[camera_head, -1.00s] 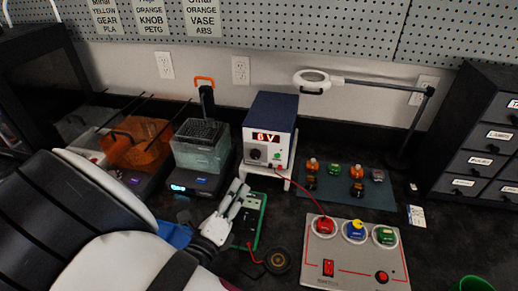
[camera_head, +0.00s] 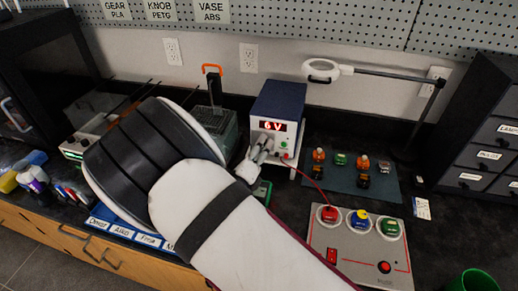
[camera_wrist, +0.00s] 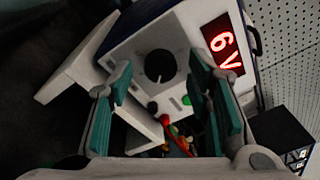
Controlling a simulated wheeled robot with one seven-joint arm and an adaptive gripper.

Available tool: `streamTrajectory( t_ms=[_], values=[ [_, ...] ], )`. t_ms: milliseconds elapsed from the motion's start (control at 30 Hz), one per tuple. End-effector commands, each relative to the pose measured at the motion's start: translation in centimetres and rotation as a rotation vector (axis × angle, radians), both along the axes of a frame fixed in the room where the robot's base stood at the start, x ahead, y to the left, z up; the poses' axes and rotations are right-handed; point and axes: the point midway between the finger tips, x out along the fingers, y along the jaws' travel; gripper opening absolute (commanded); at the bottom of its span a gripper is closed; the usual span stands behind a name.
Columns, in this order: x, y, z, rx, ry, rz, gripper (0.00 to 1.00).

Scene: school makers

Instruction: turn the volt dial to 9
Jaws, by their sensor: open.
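My gripper (camera_head: 262,147) is open in front of the panel and covers the dial in the head view. In the wrist view my gripper (camera_wrist: 162,90) holds nothing between its teal pads. I cannot tell whether it touches the panel.
A red cable (camera_head: 314,184) runs from the supply to a grey switch panel (camera_head: 345,262) with red, blue-yellow and green knobs. A lamp (camera_head: 370,75) arches at the back right. A blue mat (camera_head: 345,180) holds small parts.

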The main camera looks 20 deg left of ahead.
Motion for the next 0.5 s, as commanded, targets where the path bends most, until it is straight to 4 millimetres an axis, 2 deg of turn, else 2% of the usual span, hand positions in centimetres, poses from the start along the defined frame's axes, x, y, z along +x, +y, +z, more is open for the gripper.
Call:
streamTrajectory(
  t_ms=[267, 467, 500],
  values=[
    [0.12, -0.02, 0.0, 0.0, 0.0, 0.0, 0.45],
    [0.1, -0.03, 0.0, 0.0, 0.0, 0.0, 0.0],
    [0.1, -0.03, 0.0, 0.0, 0.0, 0.0, 0.0]
  ],
)
